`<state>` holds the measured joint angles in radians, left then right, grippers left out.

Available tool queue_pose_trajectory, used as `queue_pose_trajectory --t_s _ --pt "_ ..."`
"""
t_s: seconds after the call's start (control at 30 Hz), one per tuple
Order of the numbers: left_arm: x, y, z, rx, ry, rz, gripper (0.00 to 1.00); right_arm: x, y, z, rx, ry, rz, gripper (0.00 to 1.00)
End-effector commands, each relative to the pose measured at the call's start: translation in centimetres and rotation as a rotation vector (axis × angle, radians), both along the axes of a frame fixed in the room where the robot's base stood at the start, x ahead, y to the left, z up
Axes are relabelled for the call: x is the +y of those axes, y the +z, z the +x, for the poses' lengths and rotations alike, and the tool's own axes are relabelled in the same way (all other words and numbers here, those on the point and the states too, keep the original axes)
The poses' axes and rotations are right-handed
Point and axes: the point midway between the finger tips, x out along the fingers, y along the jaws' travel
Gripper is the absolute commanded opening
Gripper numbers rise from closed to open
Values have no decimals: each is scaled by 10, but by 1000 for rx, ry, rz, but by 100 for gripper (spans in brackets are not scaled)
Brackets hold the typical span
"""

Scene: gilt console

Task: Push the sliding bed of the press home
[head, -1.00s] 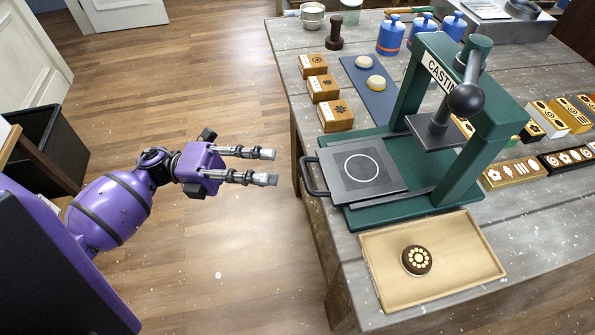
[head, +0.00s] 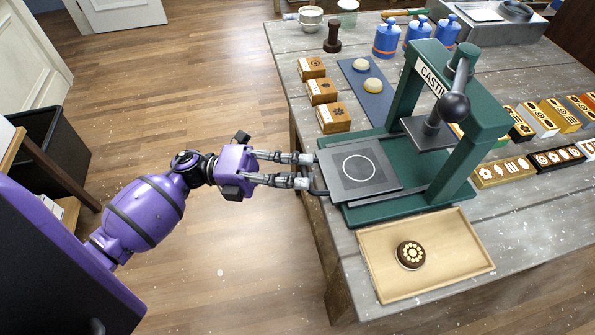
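The green press (head: 487,127), marked with "CAST" lettering, stands on the grey table. Its sliding bed (head: 345,184), a dark plate with a white ring, sits out to the left of the press head, over the green base (head: 400,208). The bed's dark handle (head: 319,192) is on its left end and is partly hidden by my fingers. My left gripper (head: 307,171) is open, its two fingers apart and pointing right, with the tips at the handle. Whether they touch it I cannot tell. My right gripper is not in view.
A wooden tray (head: 455,276) with a round dark stamp (head: 410,254) lies in front of the press. Wooden boxes (head: 321,91) and a blue mat (head: 373,104) lie behind the bed. Blue bottles (head: 388,38) stand at the back.

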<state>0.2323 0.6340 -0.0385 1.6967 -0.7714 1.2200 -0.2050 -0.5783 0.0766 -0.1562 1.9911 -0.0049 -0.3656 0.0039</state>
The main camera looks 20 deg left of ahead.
Motion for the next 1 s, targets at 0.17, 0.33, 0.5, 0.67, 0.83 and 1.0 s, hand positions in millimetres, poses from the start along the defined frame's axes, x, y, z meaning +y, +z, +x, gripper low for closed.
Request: queue_pose_trajectory --t_s 0.17,0.33,0.5,0.67,0.83,1.0 --pt "0 0 0 0 0 0 0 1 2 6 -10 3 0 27" --pt "0 0 0 -1 0 1 0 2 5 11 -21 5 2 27" --pt "-9 -1 6 -1 -2 0 0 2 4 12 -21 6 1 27" --pt "-31 -1 21 -3 -1 1 0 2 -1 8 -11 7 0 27" --pt "-36 -1 25 -1 1 2 0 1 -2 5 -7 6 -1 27" --pt "-36 -1 25 -1 1 2 11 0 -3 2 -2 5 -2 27"
